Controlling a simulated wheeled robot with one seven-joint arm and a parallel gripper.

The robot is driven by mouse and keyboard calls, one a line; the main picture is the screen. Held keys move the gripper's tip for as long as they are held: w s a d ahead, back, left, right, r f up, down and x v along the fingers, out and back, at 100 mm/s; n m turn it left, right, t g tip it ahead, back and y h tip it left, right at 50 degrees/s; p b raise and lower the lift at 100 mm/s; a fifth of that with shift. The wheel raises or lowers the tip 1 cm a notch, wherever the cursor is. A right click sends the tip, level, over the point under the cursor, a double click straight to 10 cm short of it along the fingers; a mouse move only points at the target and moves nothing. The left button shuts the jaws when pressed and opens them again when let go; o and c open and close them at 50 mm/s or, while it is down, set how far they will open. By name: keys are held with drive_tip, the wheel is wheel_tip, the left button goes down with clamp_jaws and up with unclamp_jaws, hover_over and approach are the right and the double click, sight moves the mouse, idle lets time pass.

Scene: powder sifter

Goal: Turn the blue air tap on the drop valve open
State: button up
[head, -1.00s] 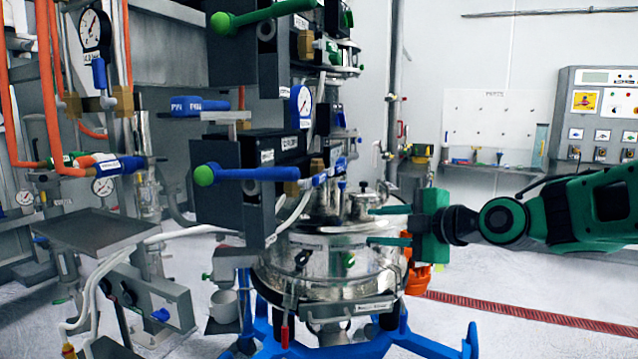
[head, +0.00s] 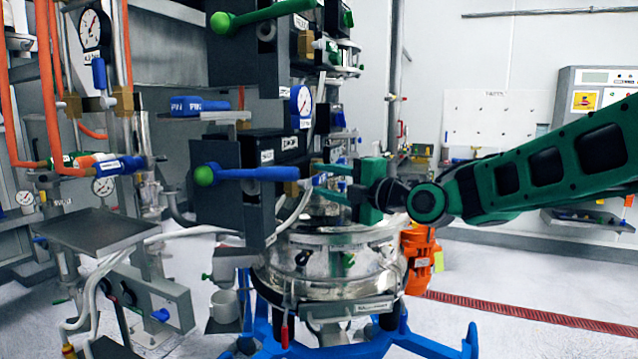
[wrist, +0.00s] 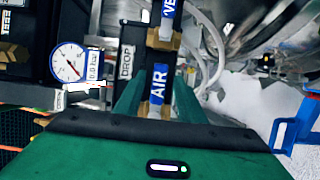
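The drop valve (head: 240,150) is a dark box left of the steel vessel, with a long blue lever (head: 250,173) ending in a green knob. Its DROP label (wrist: 126,62) shows in the wrist view. The blue air tap (wrist: 159,86), marked AIR, sits on a brass fitting (wrist: 156,107). My gripper (head: 322,180) is at the right side of the valve. In the wrist view my gripper (wrist: 158,95) is open, with one green finger on each side of the air tap. I cannot tell whether either finger touches it. The tap is mostly hidden by the fingers in the head view.
A second blue tap (wrist: 169,10), its label partly cut off, lies just beyond the air tap. A pressure gauge (wrist: 68,62) is left of the valve. The steel vessel (head: 335,260) stands on a blue frame below my gripper. White hoses (wrist: 210,45) run close on the right.

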drive_tip(key=shift+x, duration=0.95)
clamp_jaws()
drive_tip(key=shift+a, duration=0.15)
